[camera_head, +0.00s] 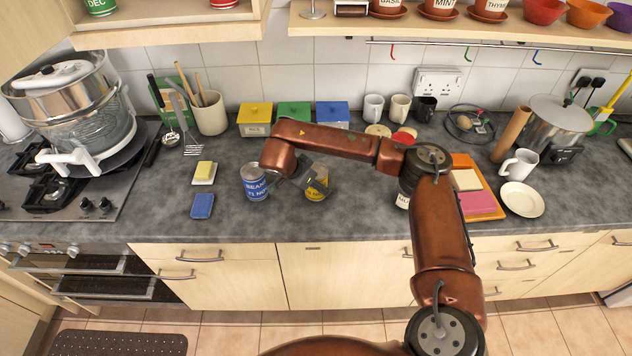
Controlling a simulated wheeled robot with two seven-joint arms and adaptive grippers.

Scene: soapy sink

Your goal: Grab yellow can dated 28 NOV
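A yellow can (317,192) stands on the grey worktop in the middle left. Its upper part and most of its label are covered by my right gripper (314,183), so its date cannot be read. My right arm reaches in from the lower right and bends left. Its gripper is at the yellow can's upper part; whether the fingers are open or closed on it is unclear. A blue can (256,184) marked BEANS, with a date that seems to end in NOV, stands just left of the gripper. My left gripper is not in view.
A third can (403,200) is mostly hidden behind my arm. A blue sponge (202,206) and a butter-like yellow block (204,170) lie left. Yellow, green and blue boxes (255,118) stand behind. An orange tray (483,203) and white saucer (522,199) are right. The front worktop strip is clear.

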